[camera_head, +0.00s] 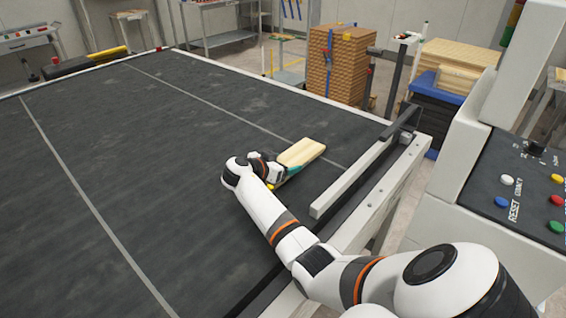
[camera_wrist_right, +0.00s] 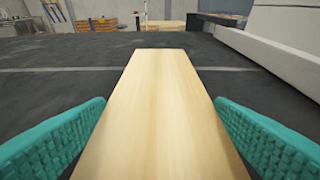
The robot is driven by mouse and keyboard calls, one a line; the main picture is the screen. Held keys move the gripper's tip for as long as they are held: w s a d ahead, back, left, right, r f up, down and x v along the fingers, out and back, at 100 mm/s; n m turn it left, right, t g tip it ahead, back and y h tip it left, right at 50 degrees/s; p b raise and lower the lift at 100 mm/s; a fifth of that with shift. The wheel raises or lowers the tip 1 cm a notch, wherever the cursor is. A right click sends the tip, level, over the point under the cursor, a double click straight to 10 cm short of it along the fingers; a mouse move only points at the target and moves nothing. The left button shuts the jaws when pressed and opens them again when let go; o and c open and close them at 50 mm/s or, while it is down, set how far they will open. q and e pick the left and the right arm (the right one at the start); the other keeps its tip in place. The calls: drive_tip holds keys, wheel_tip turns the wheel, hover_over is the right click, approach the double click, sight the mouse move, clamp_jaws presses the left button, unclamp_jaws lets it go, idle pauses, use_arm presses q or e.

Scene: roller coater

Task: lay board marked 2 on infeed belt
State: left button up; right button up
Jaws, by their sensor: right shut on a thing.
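A pale wooden board (camera_head: 302,152) is in my right gripper (camera_head: 278,175) over the dark infeed belt (camera_head: 130,150), close to the belt's right side. In the right wrist view the board (camera_wrist_right: 160,110) runs straight ahead between the two teal fingers. The gripper is shut on the board's near part. The board looks flat and low, at or just above the belt; I cannot tell if it touches. No number shows on its visible face. My left gripper is not in view.
A light guide rail (camera_head: 355,185) runs along the belt's right side, right of the board. A control panel (camera_head: 530,185) with coloured buttons stands at the right. Stacked boards (camera_head: 338,68) stand beyond the belt. The belt's left and middle are clear.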

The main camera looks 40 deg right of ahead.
drive_tip(key=o, duration=1.1)
drive_tip(key=shift+f, duration=0.1)
drive_tip(key=shift+a, duration=0.15)
drive_tip(key=shift+a+r, duration=0.25)
drive_tip(key=shift+a, duration=0.05)
drive_tip(key=p+v, duration=0.3)
drive_tip(key=v, duration=0.7)
drive_tip(key=shift+a+p, duration=0.15)
drive_tip(key=shift+p, duration=0.25)
drive_tip(key=shift+s+a+r, duration=0.1)
drive_tip(key=shift+a, duration=0.3)
